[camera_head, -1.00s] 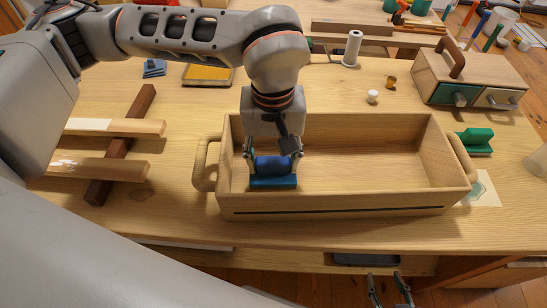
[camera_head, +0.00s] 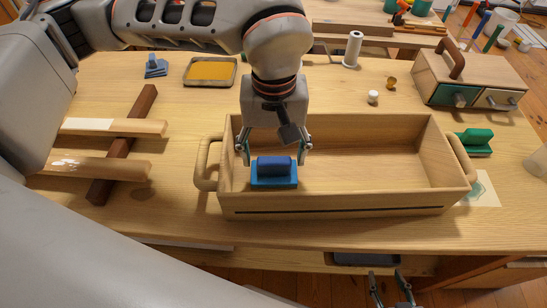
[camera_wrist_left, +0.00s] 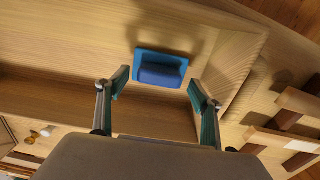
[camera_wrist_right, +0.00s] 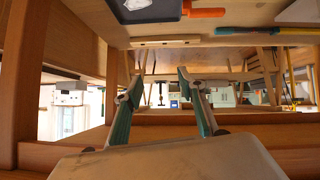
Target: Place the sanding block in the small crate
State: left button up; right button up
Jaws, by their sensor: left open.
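The blue sanding block (camera_head: 274,173) lies in the left end of the wooden crate (camera_head: 340,203), its handle side up. It also shows in the left wrist view (camera_wrist_left: 160,70), lying on the crate floor near the end wall. My left gripper (camera_head: 276,157) is open just above and behind the block, its fingers spread wider than the block and apart from it. In the left wrist view the open fingers (camera_wrist_left: 157,92) hold nothing. My right gripper (camera_head: 391,286) is low at the front, below the table edge; its fingers (camera_wrist_right: 158,88) are spread and empty.
A green block (camera_head: 475,140) sits right of the crate. A drawer box (camera_head: 470,75) stands at the back right. Wooden strips (camera_head: 110,127) lie across a dark bar at the left. A yellow tray (camera_head: 210,71) and a small blue-grey item (camera_head: 156,66) are behind.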

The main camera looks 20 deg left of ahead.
aim_at(274, 160)
pick_arm(q)
notch_tip(274, 160, up, 10)
jog(key=p, duration=0.1)
jog(key=shift+f, duration=0.1)
dwell(0.6)
